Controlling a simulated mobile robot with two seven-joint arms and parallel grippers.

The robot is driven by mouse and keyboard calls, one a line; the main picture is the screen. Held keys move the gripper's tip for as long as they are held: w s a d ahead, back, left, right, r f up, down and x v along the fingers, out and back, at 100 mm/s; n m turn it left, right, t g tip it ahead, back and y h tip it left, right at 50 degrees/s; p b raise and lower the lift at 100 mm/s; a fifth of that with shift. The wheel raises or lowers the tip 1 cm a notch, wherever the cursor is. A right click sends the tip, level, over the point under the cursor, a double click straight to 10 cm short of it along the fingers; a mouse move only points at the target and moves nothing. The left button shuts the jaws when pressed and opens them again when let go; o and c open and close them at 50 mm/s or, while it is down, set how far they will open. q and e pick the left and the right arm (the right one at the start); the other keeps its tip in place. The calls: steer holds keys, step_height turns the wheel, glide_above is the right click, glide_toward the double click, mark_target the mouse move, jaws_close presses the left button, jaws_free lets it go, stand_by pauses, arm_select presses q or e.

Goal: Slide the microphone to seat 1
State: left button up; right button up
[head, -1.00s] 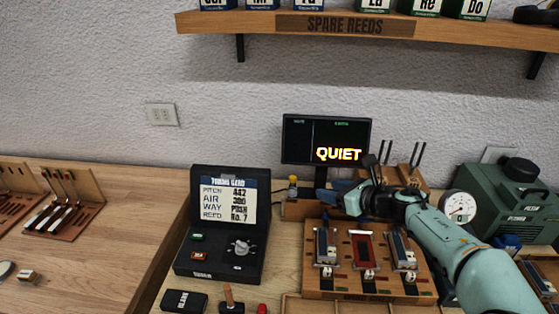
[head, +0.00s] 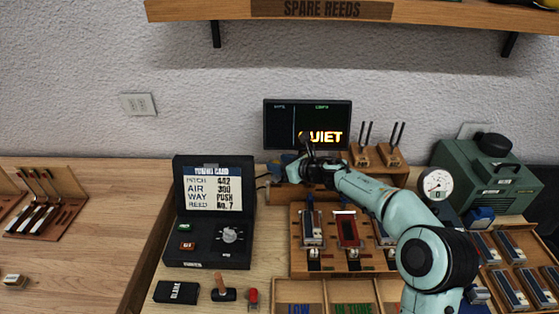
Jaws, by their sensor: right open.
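My right gripper (head: 283,168) is over the left end of the wooden rail (head: 286,196), just below the monitor. It is open, with its fingers toward the left. I cannot make out the microphone for certain. A small yellow-topped piece stood at this end of the rail earlier, and the gripper now covers that spot. I cannot tell whether the fingers touch anything. The wooden reed block (head: 326,266) with several reed plates sits in front of the rail; I cannot read which seat is which. My left gripper is out of view.
A monitor (head: 280,125) reading QUIET stands behind the gripper. The tuning card box (head: 213,252) is at left. Wooden posts with black prongs (head: 361,154), a round gauge (head: 436,186) and a green machine (head: 475,170) are at right.

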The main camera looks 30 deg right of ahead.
steer(key=shift+w+a+f, duration=0.15)
steer(key=shift+w, duration=0.2)
jaws_close()
steer(key=s+d+b, duration=0.2)
steer(key=s+d, duration=0.3)
steer(key=d, duration=0.4)
steer(key=shift+s, duration=0.3)
jaws_free()
